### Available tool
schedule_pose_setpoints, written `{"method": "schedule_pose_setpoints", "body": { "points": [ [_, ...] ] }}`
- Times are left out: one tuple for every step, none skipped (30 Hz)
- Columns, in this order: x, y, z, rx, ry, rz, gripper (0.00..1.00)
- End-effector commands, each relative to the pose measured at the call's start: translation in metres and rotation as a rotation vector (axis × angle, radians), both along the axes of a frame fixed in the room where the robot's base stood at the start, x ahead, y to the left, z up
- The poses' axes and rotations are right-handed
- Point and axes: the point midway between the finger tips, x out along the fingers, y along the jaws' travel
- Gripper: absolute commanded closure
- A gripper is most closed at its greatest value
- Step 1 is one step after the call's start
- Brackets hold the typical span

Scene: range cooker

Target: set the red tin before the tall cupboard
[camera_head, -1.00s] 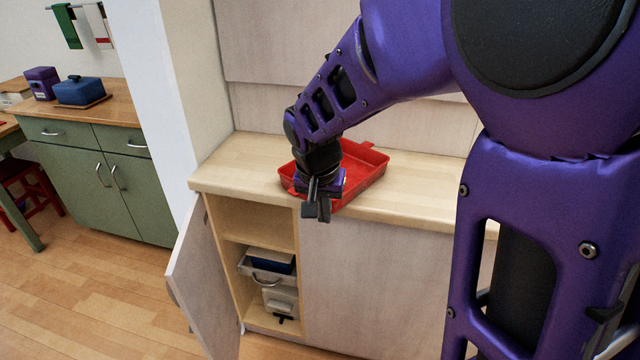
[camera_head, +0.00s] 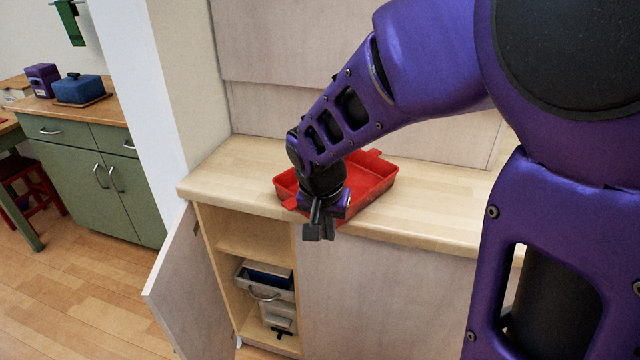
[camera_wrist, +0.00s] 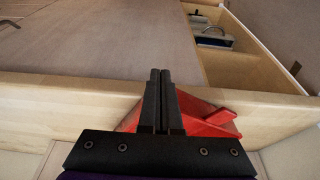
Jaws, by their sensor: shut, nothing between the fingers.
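The red tin (camera_head: 375,190), a shallow tray with tab handles, sits on the pale wooden worktop. My wrist hides part of its near side. My gripper (camera_head: 318,232) points down at the worktop's front edge, just in front of the tin, with its fingers shut and empty. In the wrist view, the shut fingers (camera_wrist: 160,75) lie across the worktop edge and a corner of the red tin (camera_wrist: 212,118) shows beside and behind them. Whether they touch the tin I cannot tell. I cannot make out for certain which furniture is the tall cupboard.
Below the worktop (camera_head: 235,165), a cabinet door (camera_head: 180,285) stands open at the left, sticking out into the room. Its shelves hold a grey box (camera_head: 265,280). A green cabinet (camera_head: 90,180) with a blue lidded dish (camera_head: 80,88) stands further left. The worktop right of the tin is clear.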

Motion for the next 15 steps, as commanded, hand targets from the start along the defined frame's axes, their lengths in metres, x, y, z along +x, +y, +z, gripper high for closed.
{"method": "schedule_pose_setpoints", "body": {
  "points": [
    [0.000,0.000,0.000,0.000,0.000,0.000,1.00],
    [0.000,0.000,0.000,0.000,0.000,0.000,1.00],
    [0.000,0.000,0.000,0.000,0.000,0.000,1.00],
    [0.000,0.000,0.000,0.000,0.000,0.000,1.00],
    [0.000,0.000,0.000,0.000,0.000,0.000,1.00],
    [0.000,0.000,0.000,0.000,0.000,0.000,1.00],
    [0.000,0.000,0.000,0.000,0.000,0.000,1.00],
    [0.000,0.000,0.000,0.000,0.000,0.000,1.00],
    [0.001,0.000,0.000,0.000,0.000,0.000,1.00],
    [0.003,-0.001,0.000,0.000,0.000,-0.001,1.00],
    [0.006,-0.002,0.000,0.000,0.000,-0.003,1.00],
    [0.012,-0.005,-0.001,-0.001,0.000,-0.003,1.00],
    [0.018,-0.007,-0.001,-0.001,0.000,-0.004,1.00],
    [0.023,-0.009,-0.001,-0.001,0.000,-0.004,1.00],
    [0.030,-0.011,0.000,-0.001,0.000,-0.003,1.00]
  ]
}}
